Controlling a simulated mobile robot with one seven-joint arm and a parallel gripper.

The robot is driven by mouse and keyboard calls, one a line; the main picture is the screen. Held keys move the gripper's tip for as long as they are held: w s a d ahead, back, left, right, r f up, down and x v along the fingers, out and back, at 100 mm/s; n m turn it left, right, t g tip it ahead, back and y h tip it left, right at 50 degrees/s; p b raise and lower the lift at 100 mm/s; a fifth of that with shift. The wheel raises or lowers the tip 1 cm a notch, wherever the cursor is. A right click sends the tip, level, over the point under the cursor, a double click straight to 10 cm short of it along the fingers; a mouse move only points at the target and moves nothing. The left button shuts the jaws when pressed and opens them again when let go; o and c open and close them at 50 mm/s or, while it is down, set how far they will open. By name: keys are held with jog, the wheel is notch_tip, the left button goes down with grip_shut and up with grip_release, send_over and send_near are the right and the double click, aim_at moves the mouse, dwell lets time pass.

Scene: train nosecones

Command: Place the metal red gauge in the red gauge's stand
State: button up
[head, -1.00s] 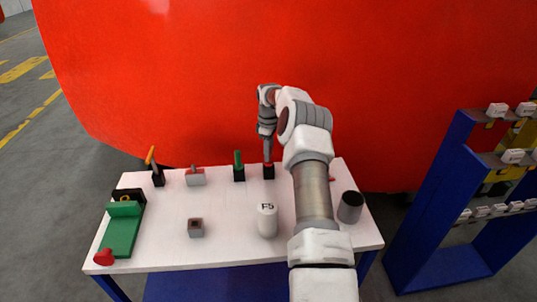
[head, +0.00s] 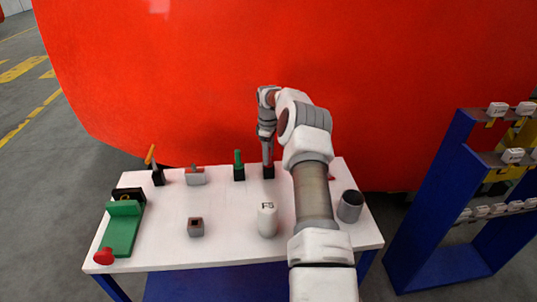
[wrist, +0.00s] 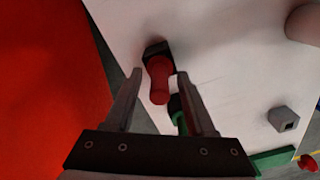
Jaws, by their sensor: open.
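The red gauge (wrist: 159,82) stands in a small black stand (wrist: 156,50) in the wrist view. In the head view this black stand (head: 268,172) is at the table's back edge, below my gripper (head: 268,158), with a little red showing above it. In the wrist view my gripper (wrist: 159,73) is open, with one finger on each side of the red gauge. I cannot tell whether either finger touches it. How deep the gauge sits in the stand is hard to see.
A green-handled piece in a black stand (head: 239,174) is close on the left. Further left are a grey-red block (head: 195,177) and an orange-handled tool (head: 151,157). A white cylinder (head: 267,220) and grey cup (head: 350,207) stand nearer. The red wall (head: 200,80) rises behind the table.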

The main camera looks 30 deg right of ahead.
notch_tip(320, 180, up, 17)
jog(key=p, duration=0.1)
jog(key=s+a+r+m+t+h, duration=0.1)
jog(key=s+a+r, duration=0.4)
jog(key=a+r, duration=0.45)
jog(key=s+a+r+m+t+h, duration=0.1)
jog(key=s+a+r, duration=0.4)
jog(key=a+r, duration=0.45)
jog(key=s+a+m+t, duration=0.2)
jog(key=s+a, duration=0.5)
jog(key=s, duration=0.7)
jog(key=s+a+f+m+y, duration=0.1)
jog(key=s+a+f, duration=0.1)
jog(key=s, duration=0.4)
jog(key=s+a+f+m+t+y, duration=0.1)
jog(key=s+a+f+m, duration=0.1)
jog(key=s+f, duration=0.2)
jog(key=shift+s+f+t, duration=0.3)
jog(key=shift+s+f, duration=0.05)
jog(key=shift+s, duration=1.45)
